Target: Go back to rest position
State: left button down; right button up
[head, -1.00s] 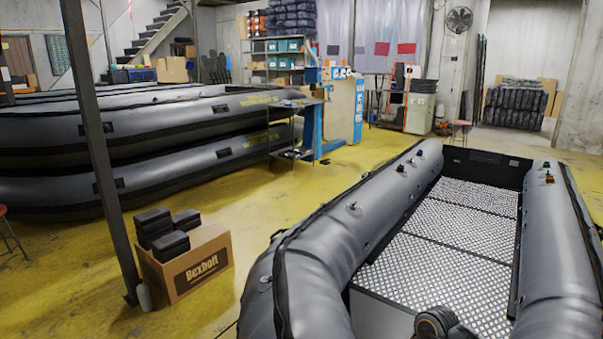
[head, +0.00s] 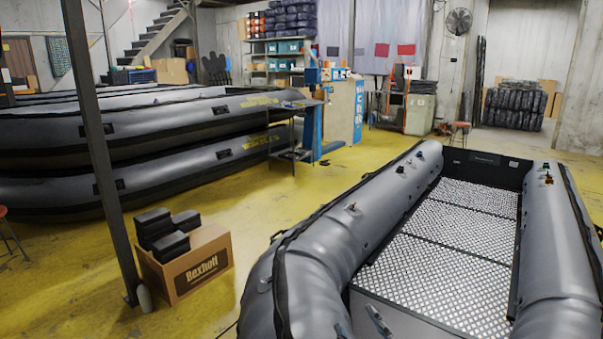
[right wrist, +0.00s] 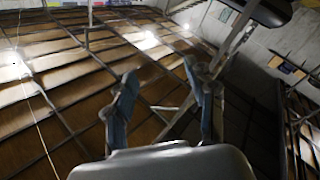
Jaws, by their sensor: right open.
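In the right wrist view my right gripper (right wrist: 160,70) is open. Its two fingers stand well apart with nothing between them, and behind them is the ceiling with its beams. In the head view only small grey tips of the right gripper (head: 360,325) show at the bottom edge, in front of the near end of the open inflatable boat (head: 325,235). My left gripper is not in view.
A cardboard box (head: 203,271) with black blocks (head: 163,232) on it stands left of the boat, beside a dark post (head: 103,160). Stacked grey boats (head: 150,125) lie at the left. The yellow floor (head: 240,205) between is clear.

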jog(key=s+d+f+m+g+h, duration=0.75)
jog(key=s+d+f, duration=0.3)
jog(key=f, duration=0.35)
jog(key=s+f+g+y, duration=0.1)
jog(key=s+f+g, duration=0.25)
jog(key=s, duration=0.55)
jog(key=s+f+g+y, duration=0.1)
jog(key=s+f+g, duration=0.25)
jog(key=s, duration=0.55)
notch_tip(320, 180, down, 26)
jog(key=s+g, duration=0.1)
jog(key=g, duration=0.1)
jog(key=s+d+f+g, duration=0.1)
jog(key=s+d+f, duration=0.1)
jog(key=s+f, duration=1.3)
jog(key=shift+s+f, duration=0.15)
jog(key=shift+s, duration=0.65)
